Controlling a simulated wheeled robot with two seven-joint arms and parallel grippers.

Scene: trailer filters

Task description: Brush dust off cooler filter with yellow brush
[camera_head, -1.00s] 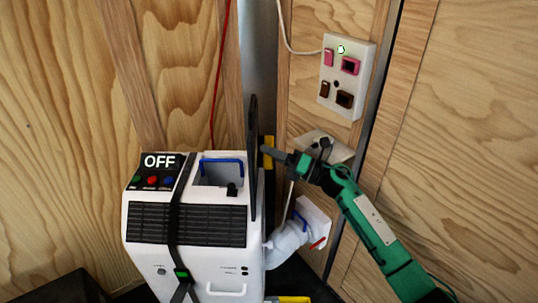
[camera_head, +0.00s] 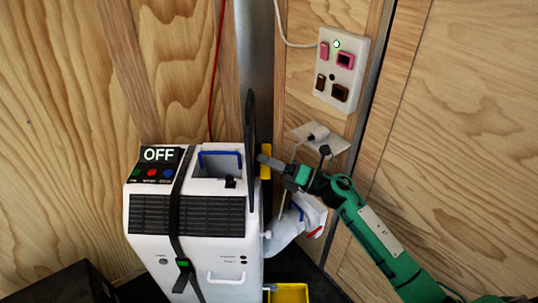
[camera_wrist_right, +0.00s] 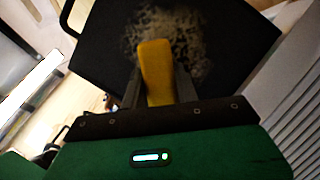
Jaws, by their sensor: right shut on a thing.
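The cooler filter (camera_head: 250,150) is a thin black panel standing upright, nearly edge-on, at the right side of the white cooler (camera_head: 225,262). In the right wrist view the filter's dark face (camera_wrist_right: 105,45) carries a pale, speckled dust patch (camera_wrist_right: 190,35). My right gripper (camera_head: 268,161) is shut on the yellow brush (camera_head: 265,153), just right of the filter. In the wrist view the brush (camera_wrist_right: 156,65) sits between the fingers, its far end over the dust patch. Whether it touches the filter is hard to tell. My left gripper is not in view.
The cooler's display reads OFF (camera_head: 158,154), and a black strap (camera_head: 174,220) runs down its front. A switch panel (camera_head: 341,68) is on the wall. A yellow bin (camera_head: 288,293) sits at the bottom.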

